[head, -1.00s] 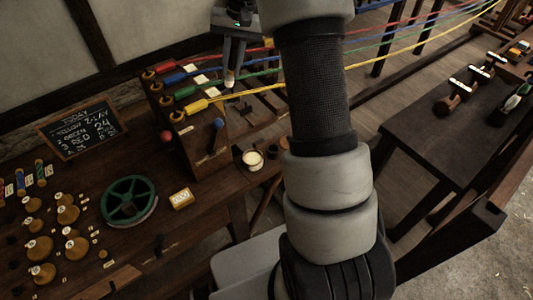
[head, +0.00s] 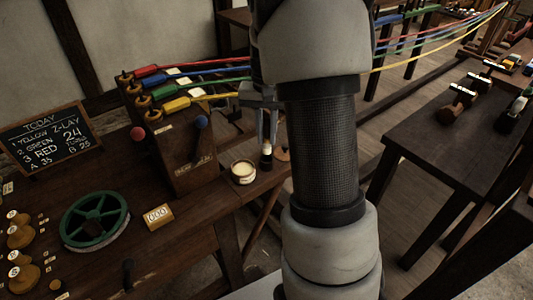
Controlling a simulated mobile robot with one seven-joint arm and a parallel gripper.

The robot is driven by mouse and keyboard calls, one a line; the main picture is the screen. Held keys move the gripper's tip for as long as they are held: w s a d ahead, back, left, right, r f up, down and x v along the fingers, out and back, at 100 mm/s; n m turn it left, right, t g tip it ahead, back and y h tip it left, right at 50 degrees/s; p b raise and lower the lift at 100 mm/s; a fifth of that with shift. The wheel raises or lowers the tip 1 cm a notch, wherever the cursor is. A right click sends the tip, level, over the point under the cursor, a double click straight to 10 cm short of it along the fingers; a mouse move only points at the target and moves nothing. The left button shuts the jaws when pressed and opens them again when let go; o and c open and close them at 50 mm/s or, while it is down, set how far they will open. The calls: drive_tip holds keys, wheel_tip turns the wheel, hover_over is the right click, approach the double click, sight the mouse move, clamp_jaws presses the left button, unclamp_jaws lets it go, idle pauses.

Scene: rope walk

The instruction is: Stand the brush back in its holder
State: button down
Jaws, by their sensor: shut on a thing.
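My gripper (head: 266,138) points down at the bench's right end, partly hidden behind my own arm. It is shut on the brush (head: 267,150), whose pale lower part shows below the fingertips. A small dark cup (head: 266,164), which looks like the holder, stands on the bench directly beneath the brush. The brush's lower end meets the cup's outline in the picture. I cannot tell whether it is inside the cup or just above it.
A pot with pale contents (head: 243,173) stands close to the cup's left. A brown round object (head: 282,154) lies to its right. The wooden block with coloured strands (head: 185,155) and a green wheel (head: 94,219) are further left. My arm hides the area at right.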

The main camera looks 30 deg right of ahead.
sight(266, 141)
drive_tip(key=shift+f+b, duration=0.5)
drive_tip(key=shift+f, duration=2.1)
drive_tip(key=shift+f, duration=0.2)
drive_tip(key=c, duration=1.6)
unclamp_jaws()
drive_tip(key=shift+c, duration=0.2)
